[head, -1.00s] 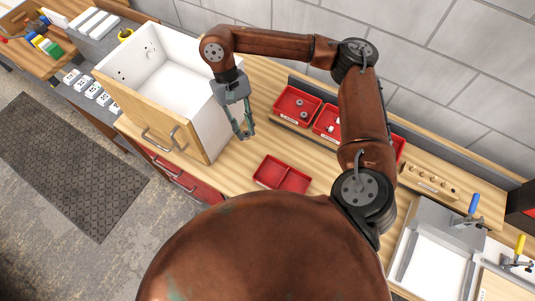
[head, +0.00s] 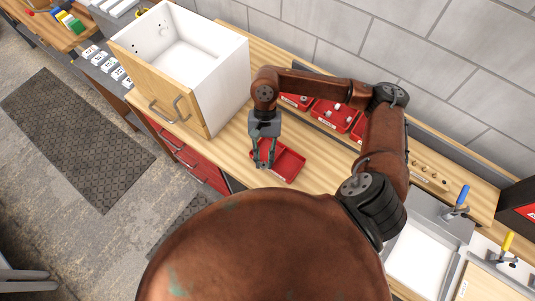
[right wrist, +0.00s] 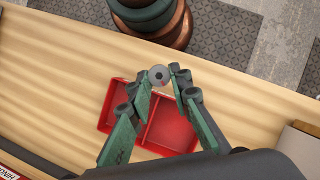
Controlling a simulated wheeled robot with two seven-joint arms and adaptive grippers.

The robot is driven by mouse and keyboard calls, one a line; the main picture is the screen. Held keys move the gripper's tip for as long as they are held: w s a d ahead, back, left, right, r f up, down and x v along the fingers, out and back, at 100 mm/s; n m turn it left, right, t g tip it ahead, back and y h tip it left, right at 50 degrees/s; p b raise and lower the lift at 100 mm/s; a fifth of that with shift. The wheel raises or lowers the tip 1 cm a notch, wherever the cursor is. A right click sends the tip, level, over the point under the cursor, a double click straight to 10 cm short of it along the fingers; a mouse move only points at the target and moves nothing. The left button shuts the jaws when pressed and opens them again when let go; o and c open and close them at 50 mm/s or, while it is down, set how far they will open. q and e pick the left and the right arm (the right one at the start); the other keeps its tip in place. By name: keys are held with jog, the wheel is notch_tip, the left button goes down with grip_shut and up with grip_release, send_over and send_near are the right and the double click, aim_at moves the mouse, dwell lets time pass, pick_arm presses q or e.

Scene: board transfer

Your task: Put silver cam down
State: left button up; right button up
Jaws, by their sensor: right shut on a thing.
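The silver cam (right wrist: 159,75) is a small round grey disc with a dark centre. My right gripper (right wrist: 160,73) is shut on it and holds it between the fingertips. In the head view my right gripper (head: 264,164) points down over the left part of a small red tray (head: 292,179). The cam itself cannot be made out there. In the right wrist view the two-compartment tray (right wrist: 152,133) lies beyond the fingers, and the cam shows at its edge near the divider line. The height of the cam above the tray is unclear. My left gripper is not in view.
A white cabinet box (head: 232,75) with a wooden door stands left of the gripper on the wooden bench (head: 232,150). Red bins (head: 333,113) with small parts line the back. A white-floored fixture (head: 418,258) with clamps is at the right.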

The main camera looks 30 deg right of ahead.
send_over(267, 158)
jog(key=f, duration=0.4)
jog(key=f+p, duration=0.1)
jog(key=f, duration=0.1)
jog(key=shift+s+a, duration=0.15)
jog(key=shift+s, duration=0.15)
jog(key=shift+w+d+f, duration=0.2)
jog(key=shift+f, duration=0.45)
notch_tip(267, 158, down, 3)
jog(key=shift+w+r+p, duration=0.1)
jog(key=shift+r+p, duration=0.1)
jog(key=shift+p, duration=0.3)
jog(key=shift+f+b, duration=0.25)
jog(key=shift+b, duration=0.1)
jog(key=o, duration=0.6)
jog(key=shift+d+r, duration=0.1)
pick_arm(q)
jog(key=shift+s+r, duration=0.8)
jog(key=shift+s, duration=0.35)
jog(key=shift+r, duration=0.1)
pick_arm(e)
jog(key=shift+r, duration=0.1)
